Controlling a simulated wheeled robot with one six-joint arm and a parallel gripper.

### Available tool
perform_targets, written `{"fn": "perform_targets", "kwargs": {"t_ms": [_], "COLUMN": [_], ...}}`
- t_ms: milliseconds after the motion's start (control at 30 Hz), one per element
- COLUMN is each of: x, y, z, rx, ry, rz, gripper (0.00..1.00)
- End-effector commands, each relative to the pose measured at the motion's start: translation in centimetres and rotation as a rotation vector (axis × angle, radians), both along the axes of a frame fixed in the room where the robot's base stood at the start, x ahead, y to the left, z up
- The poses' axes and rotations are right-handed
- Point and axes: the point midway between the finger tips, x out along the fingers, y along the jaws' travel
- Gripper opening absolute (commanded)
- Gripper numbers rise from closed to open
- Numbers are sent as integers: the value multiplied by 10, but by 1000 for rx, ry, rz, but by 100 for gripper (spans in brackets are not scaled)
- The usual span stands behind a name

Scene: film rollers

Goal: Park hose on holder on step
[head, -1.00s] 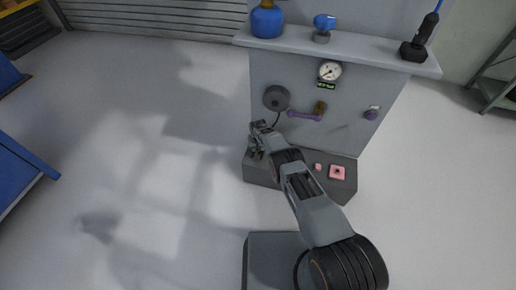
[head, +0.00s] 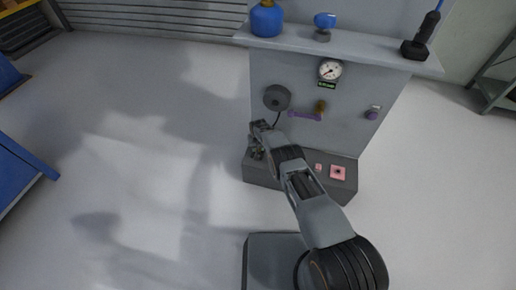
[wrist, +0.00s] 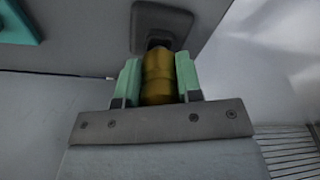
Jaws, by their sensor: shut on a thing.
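My gripper (wrist: 160,85) is shut on a brass-coloured hose end (wrist: 158,78), with one green fingertip on each side. A dark, rounded square piece (wrist: 160,22), probably the holder, lies right beyond the hose end; I cannot tell whether the hose end is seated in it. In the head view my gripper (head: 258,140) is low at the left end of the dark step (head: 262,176). A thin dark hose (head: 277,119) runs from the round grey reel (head: 277,97) down towards the gripper. My arm hides the middle of the step.
The grey panel (head: 350,135) behind the step carries a gauge (head: 330,70), a purple lever (head: 304,115) and a purple knob (head: 372,113). Pink pieces (head: 338,172) sit on the step's right. A teal piece (wrist: 18,25) shows in the wrist view.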

Motion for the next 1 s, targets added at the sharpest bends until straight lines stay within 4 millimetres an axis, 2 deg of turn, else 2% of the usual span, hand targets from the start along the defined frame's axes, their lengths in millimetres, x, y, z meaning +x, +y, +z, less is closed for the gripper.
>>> {"fn": "perform_targets", "kwargs": {"t_ms": [933, 967, 1000], "x": [0, 0, 0], "y": [0, 0, 0], "z": [-13, -12, -12], "rx": [0, 0, 0], "ry": [0, 0, 0], "rz": [0, 0, 0], "gripper": [0, 36, 40]}}
